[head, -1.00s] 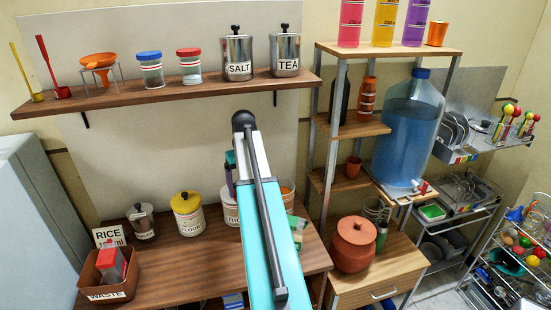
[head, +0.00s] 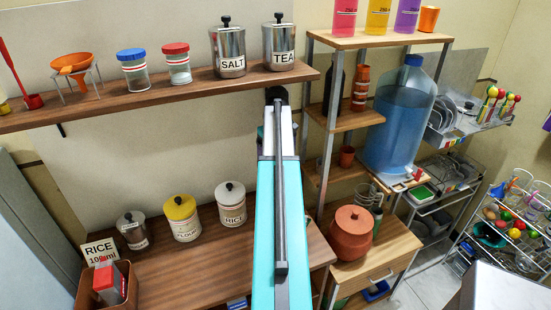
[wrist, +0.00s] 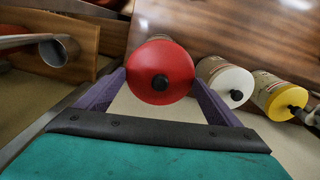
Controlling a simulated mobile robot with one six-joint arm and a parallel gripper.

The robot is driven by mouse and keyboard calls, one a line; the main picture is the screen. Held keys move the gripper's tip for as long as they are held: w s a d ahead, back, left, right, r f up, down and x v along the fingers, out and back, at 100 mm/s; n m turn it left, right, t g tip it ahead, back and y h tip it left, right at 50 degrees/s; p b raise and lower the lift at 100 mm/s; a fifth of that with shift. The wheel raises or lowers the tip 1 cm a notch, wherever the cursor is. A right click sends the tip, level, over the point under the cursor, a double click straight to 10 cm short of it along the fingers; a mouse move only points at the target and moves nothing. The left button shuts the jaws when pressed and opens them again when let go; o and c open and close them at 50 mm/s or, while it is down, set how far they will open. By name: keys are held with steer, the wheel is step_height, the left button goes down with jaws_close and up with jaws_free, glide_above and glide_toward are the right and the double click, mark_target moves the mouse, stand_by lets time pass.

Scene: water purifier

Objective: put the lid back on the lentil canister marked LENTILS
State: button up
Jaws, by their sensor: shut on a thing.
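My gripper (wrist: 158,88) is shut on a round red lid (wrist: 150,65) with a black knob, between its two purple fingers in the wrist view. The knob faces the camera. What lies directly under the lid is mostly hidden by it, so I cannot tell whether it touches a canister. No LENTILS label is readable in either view. In the head view my arm covers the counter right of the RICE canister (head: 231,208), and my gripper and the lid are hidden behind it.
The RICE canister also shows in the wrist view (wrist: 232,84), beside the yellow FLOUR canister (wrist: 272,95). A small metal canister (head: 132,231) stands farther left. A brown pot (head: 352,230) stands right of the counter. The shelf (head: 190,92) hangs above. The front counter (head: 215,265) looks clear.

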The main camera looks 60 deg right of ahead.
steer(key=shift+f, duration=0.15)
step_height(320, 180, down, 6)
steer(key=b, duration=0.3)
stand_by(0.8)
stand_by(1.8)
steer(key=shift+f+p, duration=0.25)
steer(key=shift+p, duration=0.1)
stand_by(1.6)
steer(key=o, duration=0.9)
steer(key=shift+r, duration=0.15)
steer(key=shift+r+p, duration=2.25)
steer(key=shift+r, duration=1.15)
